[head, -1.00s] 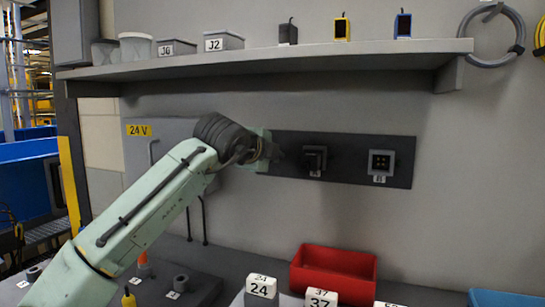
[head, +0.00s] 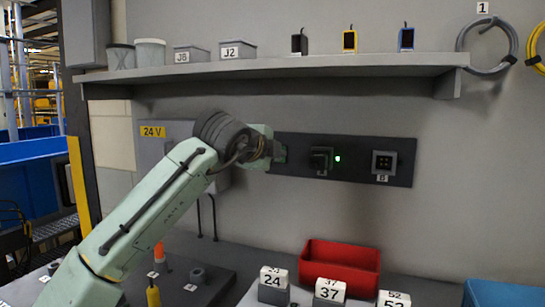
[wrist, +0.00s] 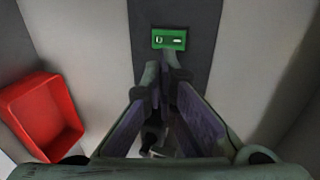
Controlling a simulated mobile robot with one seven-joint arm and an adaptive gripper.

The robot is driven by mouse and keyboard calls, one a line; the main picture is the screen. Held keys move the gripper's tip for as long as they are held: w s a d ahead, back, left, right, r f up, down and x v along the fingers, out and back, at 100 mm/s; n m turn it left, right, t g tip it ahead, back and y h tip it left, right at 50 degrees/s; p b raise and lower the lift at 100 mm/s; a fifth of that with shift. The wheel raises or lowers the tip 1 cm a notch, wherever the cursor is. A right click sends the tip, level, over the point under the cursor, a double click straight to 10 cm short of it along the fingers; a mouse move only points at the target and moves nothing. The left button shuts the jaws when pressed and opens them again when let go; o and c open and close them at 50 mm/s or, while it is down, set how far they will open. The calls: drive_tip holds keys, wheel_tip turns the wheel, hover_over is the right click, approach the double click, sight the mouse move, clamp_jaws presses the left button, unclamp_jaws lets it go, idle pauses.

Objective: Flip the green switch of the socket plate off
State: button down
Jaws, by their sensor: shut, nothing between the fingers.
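The green switch (wrist: 169,39) is a small rectangle with two white marks, set in the dark socket plate (wrist: 178,14). In the head view the plate (head: 352,177) is on the wall, and my gripper hides the switch at its left end. My gripper (head: 281,153) is shut and empty. In the wrist view its fingertips (wrist: 166,58) are at the switch's lower edge; I cannot tell whether they touch it. A green lamp (head: 337,158) glows on the plate between socket A (head: 320,158), where a dark block sits, and socket B (head: 384,162), which shows its holes.
A shelf (head: 280,69) with boxes and small devices runs above the plate. Below are a red bin (head: 340,282), several numbered white-topped blocks (head: 272,291) and a blue bin (head: 505,292). A grey 24 V cabinet (head: 160,152) is behind my arm.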

drive_tip(key=b+v, duration=0.1)
drive_tip(key=v, duration=0.7)
drive_tip(key=shift+r, duration=0.35)
drive_tip(key=shift+w+d, duration=0.1)
drive_tip(key=shift+d, duration=0.1)
